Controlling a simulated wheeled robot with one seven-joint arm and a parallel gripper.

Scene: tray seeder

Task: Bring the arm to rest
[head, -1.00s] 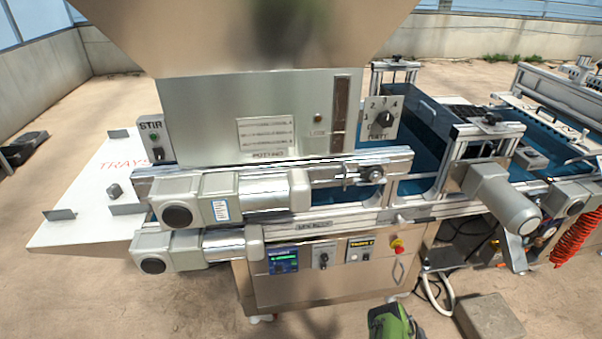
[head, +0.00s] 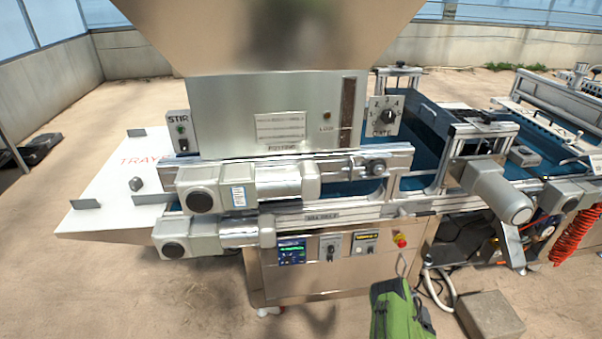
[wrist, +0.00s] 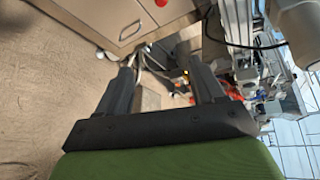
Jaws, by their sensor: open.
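My gripper (wrist: 161,68) shows in the wrist view with its two dark fingers apart and nothing between them. Its green body fills the bottom of that view. In the head view a green and grey part of my arm (head: 398,312) shows at the bottom edge, right of centre, in front of the seeder's lower cabinet (head: 335,272). The fingers cannot be made out there. In the wrist view the cabinet (wrist: 115,18) lies beyond the fingers at upper left, with its red button (wrist: 162,3).
The tray seeder's hopper (head: 270,35) stands above its motors (head: 245,190). A white tray table (head: 115,195) juts out left. A grey block (head: 490,315), a pale hose (head: 440,290) and a red coiled hose (head: 572,240) are at right. Bare floor (head: 100,290) lies at front left.

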